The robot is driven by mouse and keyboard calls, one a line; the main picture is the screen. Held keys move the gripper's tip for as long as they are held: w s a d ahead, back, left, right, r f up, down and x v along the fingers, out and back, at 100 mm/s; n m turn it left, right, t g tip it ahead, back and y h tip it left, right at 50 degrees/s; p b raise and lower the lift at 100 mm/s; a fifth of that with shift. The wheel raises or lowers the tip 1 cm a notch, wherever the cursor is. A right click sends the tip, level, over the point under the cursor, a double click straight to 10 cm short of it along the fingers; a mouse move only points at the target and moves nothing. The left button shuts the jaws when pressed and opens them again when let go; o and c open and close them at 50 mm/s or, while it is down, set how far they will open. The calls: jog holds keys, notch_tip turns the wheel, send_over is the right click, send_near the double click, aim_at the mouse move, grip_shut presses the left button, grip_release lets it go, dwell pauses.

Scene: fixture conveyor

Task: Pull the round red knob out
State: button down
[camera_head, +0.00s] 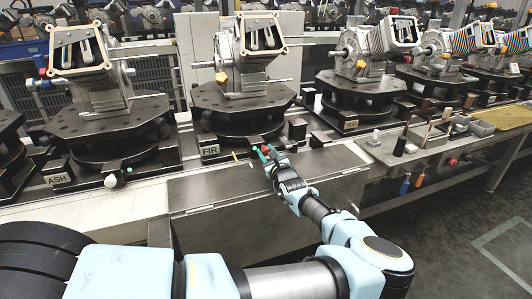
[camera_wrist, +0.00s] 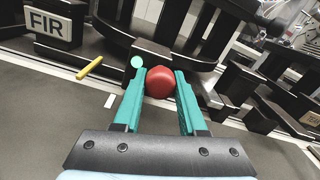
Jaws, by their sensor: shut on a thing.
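The round red knob (camera_wrist: 160,82) sits between the two teal fingers of my gripper (camera_wrist: 159,95) in the wrist view, at the front of a black block under the fixture labelled FIR (camera_wrist: 50,27). The fingers are shut on the knob, one on each side. In the head view the knob (camera_head: 266,149) is a small red spot, partly hidden by my gripper (camera_head: 268,156). A pale green round spot (camera_wrist: 138,62) shows just left of the knob in the wrist view.
A yellow peg (camera_wrist: 89,68) is left of my gripper. The FIR fixture (camera_head: 242,101) carries an engine part. The ASH fixture (camera_head: 100,134) stands to its left. A side bench (camera_head: 385,155) at right holds several tools. The grey panel (camera_head: 215,190) before the fixtures is clear.

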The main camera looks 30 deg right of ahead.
dwell(0.7)
jog(key=shift+s+a+r+p, duration=0.1)
jog(key=shift+s+r+p, duration=0.05)
jog(key=shift+s+p, duration=0.8)
jog(key=shift+s+f, duration=0.15)
jog(key=shift+f, duration=0.1)
jog(key=shift+c, duration=2.3)
grip_release()
jog(key=shift+r, duration=0.1)
jog(key=s+b, duration=0.1)
jog(key=s, duration=0.2)
jog(key=s+a+b, duration=0.1)
jog(key=s, duration=0.3)
jog(key=s+b, duration=0.1)
jog(key=s, duration=0.2)
jog(key=shift+s+a, duration=0.2)
jog(key=shift+s, duration=0.2)
